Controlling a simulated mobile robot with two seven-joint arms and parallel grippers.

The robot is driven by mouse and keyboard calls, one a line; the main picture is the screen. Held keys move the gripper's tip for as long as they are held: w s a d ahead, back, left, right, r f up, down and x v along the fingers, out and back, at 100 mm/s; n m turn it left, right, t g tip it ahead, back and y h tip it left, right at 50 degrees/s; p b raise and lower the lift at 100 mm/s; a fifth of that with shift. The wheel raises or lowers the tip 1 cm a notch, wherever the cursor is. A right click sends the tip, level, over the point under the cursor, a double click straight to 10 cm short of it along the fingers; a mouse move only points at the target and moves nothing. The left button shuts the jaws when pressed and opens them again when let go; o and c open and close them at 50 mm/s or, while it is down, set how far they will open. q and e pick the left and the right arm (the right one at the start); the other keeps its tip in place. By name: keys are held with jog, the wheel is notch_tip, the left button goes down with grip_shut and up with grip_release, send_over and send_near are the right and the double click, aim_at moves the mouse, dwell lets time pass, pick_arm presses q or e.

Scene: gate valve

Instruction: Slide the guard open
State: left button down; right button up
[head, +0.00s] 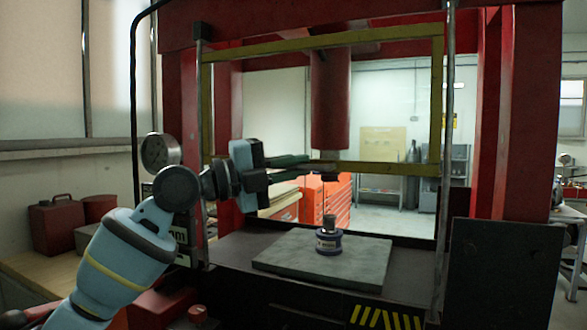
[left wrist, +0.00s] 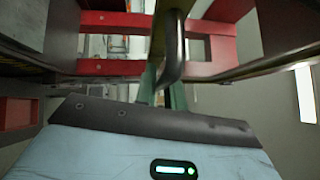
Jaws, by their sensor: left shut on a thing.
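The guard (head: 437,105) is a yellow frame across the front of the red press. Its lower bar (head: 390,168) hangs well above the press bed, with an open gap beneath. A dark handle (head: 323,172) sits on that lower bar. My left gripper (head: 312,167) reaches in from the left and is shut on the handle. In the left wrist view the dark curved handle (left wrist: 174,48) shows between the green fingers (left wrist: 163,92). The fingertips' exact contact is partly hidden. My right gripper is not in view.
A small blue and grey part (head: 329,238) stands upright on a grey plate (head: 290,258) on the press bed, under the red ram (head: 331,100). Upright guide rods flank the guard. A round gauge (head: 160,151) is at the left. A dark panel (head: 500,270) stands at the right.

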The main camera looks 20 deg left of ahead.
pick_arm(q)
jog(key=c, duration=1.5)
grip_release()
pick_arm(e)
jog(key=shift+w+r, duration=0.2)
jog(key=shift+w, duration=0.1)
pick_arm(q)
jog(key=shift+a, duration=0.1)
